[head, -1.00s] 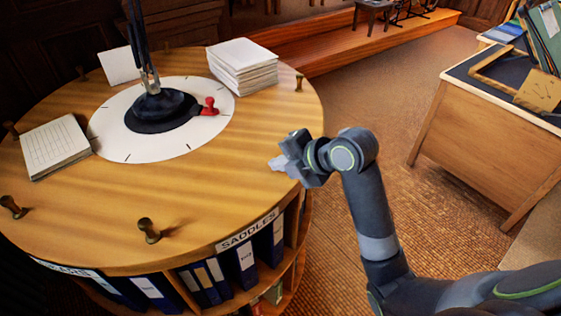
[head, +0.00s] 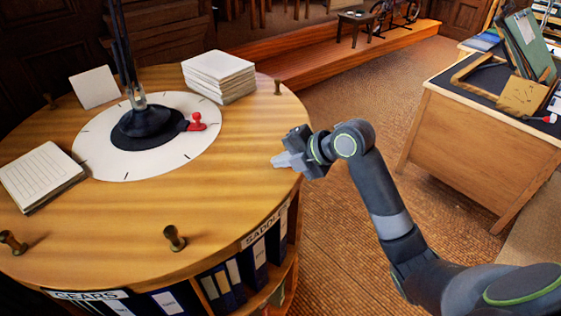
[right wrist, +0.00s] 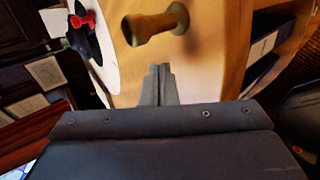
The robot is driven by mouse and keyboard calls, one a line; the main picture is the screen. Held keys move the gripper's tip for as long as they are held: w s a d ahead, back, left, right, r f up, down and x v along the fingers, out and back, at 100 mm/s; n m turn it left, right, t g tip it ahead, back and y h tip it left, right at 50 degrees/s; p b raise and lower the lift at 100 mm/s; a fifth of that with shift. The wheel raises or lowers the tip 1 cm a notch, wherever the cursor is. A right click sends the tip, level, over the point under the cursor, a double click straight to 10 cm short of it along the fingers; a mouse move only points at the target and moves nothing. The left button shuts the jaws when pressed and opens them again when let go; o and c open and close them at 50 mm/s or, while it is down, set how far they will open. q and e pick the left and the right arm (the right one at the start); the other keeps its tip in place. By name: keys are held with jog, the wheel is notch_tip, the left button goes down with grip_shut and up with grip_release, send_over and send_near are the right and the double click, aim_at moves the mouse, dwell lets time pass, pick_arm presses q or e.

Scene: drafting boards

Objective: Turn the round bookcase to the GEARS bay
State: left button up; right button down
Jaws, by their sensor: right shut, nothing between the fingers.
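The round bookcase (head: 120,235) has a wooden top with several upright knobs; one stands at the front (head: 174,238), another at the far right (head: 277,87). A GEARS label (head: 92,295) is at the front left of its side, and a SADDLES label (head: 265,228) at the front right. My right gripper (head: 276,161) is shut and empty at the top's right rim. In the right wrist view, a knob (right wrist: 152,24) stands beyond my fingertips (right wrist: 160,68), apparently apart from them. My left gripper is out of view.
Paper stacks lie on the top at the back (head: 218,75) and left (head: 42,178). A dark lamp-like post (head: 125,50) rises from the centre. A wooden desk (head: 470,150) stands at the right, with open floor between it and the bookcase.

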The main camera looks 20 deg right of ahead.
jog(key=shift+n, duration=0.3)
jog(key=w+d+b, duration=0.1)
jog(key=w, duration=0.1)
jog(key=w+d, duration=0.1)
jog(key=d, duration=0.1)
jog(key=shift+w+d+f+b, duration=0.15)
jog(key=shift+w+f+b, duration=0.05)
jog(key=shift+w+b, duration=0.2)
jog(key=shift+w+d+r+y, duration=0.15)
jog(key=shift+w+d+y, duration=0.15)
jog(key=shift+w, duration=0.05)
jog(key=shift+g, duration=0.3)
